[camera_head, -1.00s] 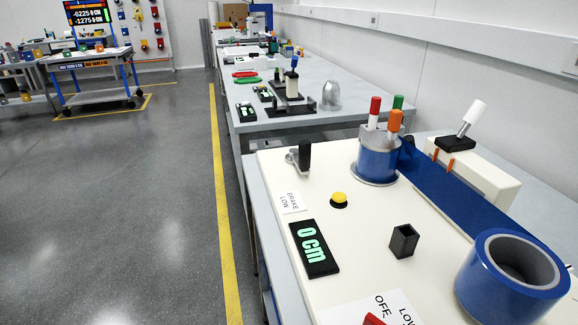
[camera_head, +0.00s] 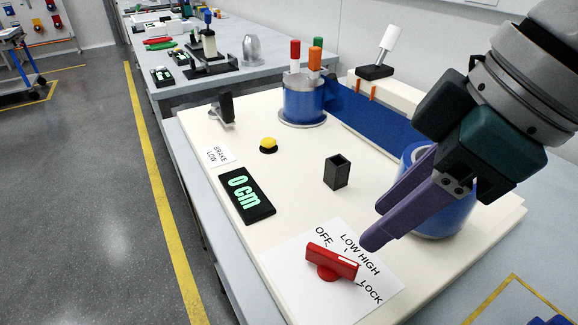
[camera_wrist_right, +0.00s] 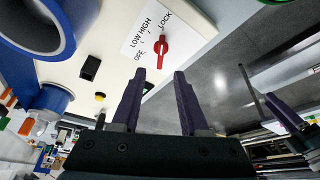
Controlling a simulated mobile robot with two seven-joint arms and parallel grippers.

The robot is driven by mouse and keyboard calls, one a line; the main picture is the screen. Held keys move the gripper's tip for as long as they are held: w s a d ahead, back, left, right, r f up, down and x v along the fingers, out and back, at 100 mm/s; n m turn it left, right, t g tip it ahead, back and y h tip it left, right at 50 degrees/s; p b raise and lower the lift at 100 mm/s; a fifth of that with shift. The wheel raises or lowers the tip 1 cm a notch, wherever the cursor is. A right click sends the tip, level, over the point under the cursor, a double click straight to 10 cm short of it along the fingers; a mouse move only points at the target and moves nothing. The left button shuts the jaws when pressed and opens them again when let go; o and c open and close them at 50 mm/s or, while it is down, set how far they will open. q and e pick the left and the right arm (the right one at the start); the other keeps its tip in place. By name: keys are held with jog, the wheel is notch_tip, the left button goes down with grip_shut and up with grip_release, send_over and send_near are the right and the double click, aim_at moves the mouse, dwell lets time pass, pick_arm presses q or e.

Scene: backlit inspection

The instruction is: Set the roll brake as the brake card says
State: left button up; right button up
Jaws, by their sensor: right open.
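The brake card (camera_head: 217,155) reads "BRAKE LOW" and lies at the left edge of the cream board. The red brake knob (camera_head: 331,261) sits on a white label (camera_head: 295,262) marked OFF, LOW, HIGH and LOCK. Its white-marked end is toward the LOCK side; the exact setting is hard to read. My right gripper (camera_head: 377,227) is open and empty, above and to the right of the knob. In the right wrist view the knob (camera_wrist_right: 161,46) lies beyond the open fingertips (camera_wrist_right: 159,72), apart from them. A purple finger-like shape at that view's right may be my left gripper (camera_wrist_right: 284,112).
A blue roll (camera_head: 445,215) stands behind my right gripper. A blue drum (camera_head: 304,102) with coloured pegs stands farther back.

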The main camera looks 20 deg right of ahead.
aim_at(336, 257)
jog(key=b+x, duration=0.2)
jog(key=x, duration=0.7)
jog(key=shift+a+f, duration=0.15)
jog(key=shift+f, duration=0.15)
grip_shut()
